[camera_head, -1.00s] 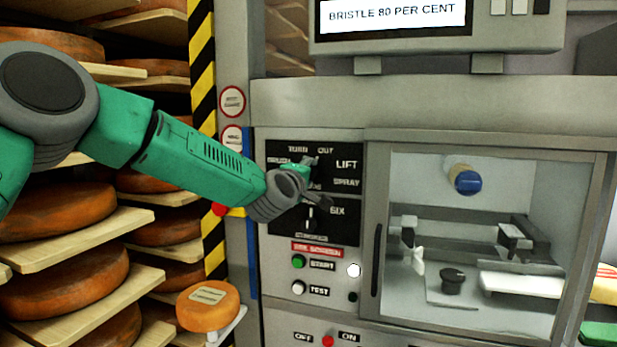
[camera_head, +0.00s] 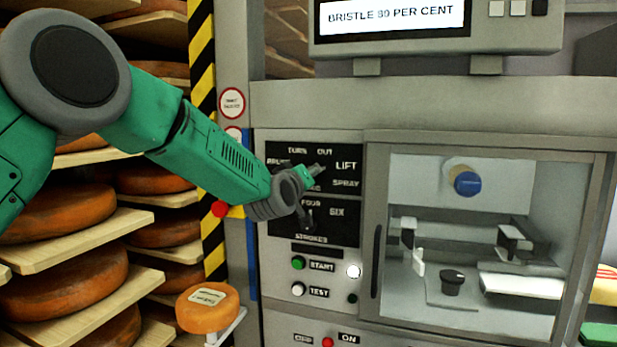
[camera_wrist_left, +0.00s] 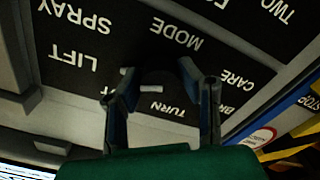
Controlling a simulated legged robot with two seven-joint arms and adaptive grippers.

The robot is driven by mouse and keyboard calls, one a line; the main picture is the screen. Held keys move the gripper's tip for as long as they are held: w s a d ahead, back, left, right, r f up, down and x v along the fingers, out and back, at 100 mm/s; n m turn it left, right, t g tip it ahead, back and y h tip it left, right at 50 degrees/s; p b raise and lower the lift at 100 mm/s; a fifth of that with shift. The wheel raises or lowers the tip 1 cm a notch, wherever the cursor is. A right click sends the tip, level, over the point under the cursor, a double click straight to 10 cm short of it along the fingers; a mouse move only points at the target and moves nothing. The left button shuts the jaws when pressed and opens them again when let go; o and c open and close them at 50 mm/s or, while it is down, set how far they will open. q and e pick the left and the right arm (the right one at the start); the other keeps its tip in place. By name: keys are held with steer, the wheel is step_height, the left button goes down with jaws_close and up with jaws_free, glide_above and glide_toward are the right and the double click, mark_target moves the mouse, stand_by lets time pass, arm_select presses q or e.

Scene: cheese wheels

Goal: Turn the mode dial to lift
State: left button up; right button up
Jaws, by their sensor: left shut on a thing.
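The mode dial (camera_wrist_left: 150,84) is a dark knob with a short white mark, seen in the left wrist view between the fingers of my left gripper (camera_wrist_left: 160,92). The fingers are shut on it. Around it on the black mode panel (camera_head: 345,150) are the words LIFT, SPRAY, TURN and others, some partly covered. In the head view my left gripper (camera_head: 312,175) covers the dial, with its tip towards LIFT. I cannot tell exactly which word the white mark points to. My right gripper is not in view.
A strokes dial (camera_head: 307,216) sits just below my gripper. Green start (camera_head: 298,262) and white test (camera_head: 298,289) buttons are under it. A glazed cabinet (camera_head: 376,262) stands right; the screen (camera_head: 392,14) reads BRISTLE 80 PER CENT. Cheese shelves (camera_head: 108,233) stand left.

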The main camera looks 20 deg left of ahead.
arm_select(q)
steer(key=shift+s+d+f+m, duration=0.1)
steer(key=shift+f+m, duration=0.2)
steer(key=shift+f, duration=0.25)
steer(key=o, duration=1.1)
steer(key=shift+r, duration=0.15)
steer(key=shift+r, duration=0.1)
steer(key=s, duration=1.1)
steer(key=shift+s+a, duration=0.25)
steer(key=shift+s, duration=0.05)
